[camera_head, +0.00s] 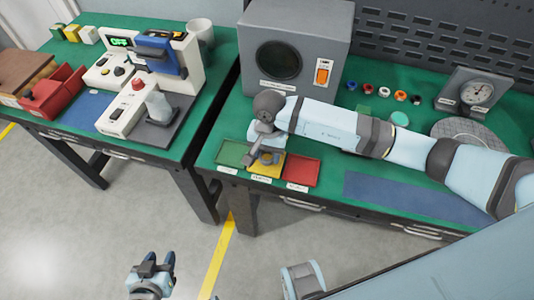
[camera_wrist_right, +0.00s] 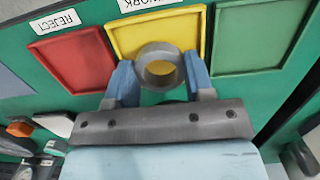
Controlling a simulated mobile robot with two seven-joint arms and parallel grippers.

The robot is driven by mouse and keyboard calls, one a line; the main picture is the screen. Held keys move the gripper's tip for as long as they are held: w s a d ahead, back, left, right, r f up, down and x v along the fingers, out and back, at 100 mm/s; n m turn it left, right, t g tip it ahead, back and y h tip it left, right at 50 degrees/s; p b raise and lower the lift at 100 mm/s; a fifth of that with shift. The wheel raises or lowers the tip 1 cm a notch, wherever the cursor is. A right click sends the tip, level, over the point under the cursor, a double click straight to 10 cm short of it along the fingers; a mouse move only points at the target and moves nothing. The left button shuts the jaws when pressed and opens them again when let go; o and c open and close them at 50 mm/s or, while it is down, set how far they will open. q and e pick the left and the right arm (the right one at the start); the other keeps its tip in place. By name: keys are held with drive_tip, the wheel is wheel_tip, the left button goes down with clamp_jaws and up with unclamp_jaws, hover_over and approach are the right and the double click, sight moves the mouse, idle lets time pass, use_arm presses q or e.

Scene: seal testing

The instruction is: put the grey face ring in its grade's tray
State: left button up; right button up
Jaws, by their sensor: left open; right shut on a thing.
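The grey face ring (camera_wrist_right: 160,50) is held between the two blue fingers of my right gripper (camera_wrist_right: 160,74) in the right wrist view. It is over the yellow tray (camera_wrist_right: 122,40), whose label reads "...WORK", and yellow shows through its hole. I cannot tell whether the ring touches the tray floor. In the head view my right gripper (camera_head: 264,158) is at the yellow tray (camera_head: 257,174), partly hiding it. The red tray (camera_head: 301,171), labelled REJECT, and the green tray (camera_head: 232,152) flank it. My left gripper (camera_head: 148,272) is open over the floor, away from the tables.
A grey box with a round dark window (camera_head: 296,45) stands behind the trays. Several small coloured rings (camera_head: 383,90) and a dial gauge (camera_head: 478,92) are at the back right. A blue mat (camera_head: 390,193) lies along the front. A second table on the left holds a test device (camera_head: 125,75).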

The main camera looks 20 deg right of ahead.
drive_tip(key=shift+f, duration=0.55)
drive_tip(key=shift+f, duration=0.2)
drive_tip(key=o, duration=0.7)
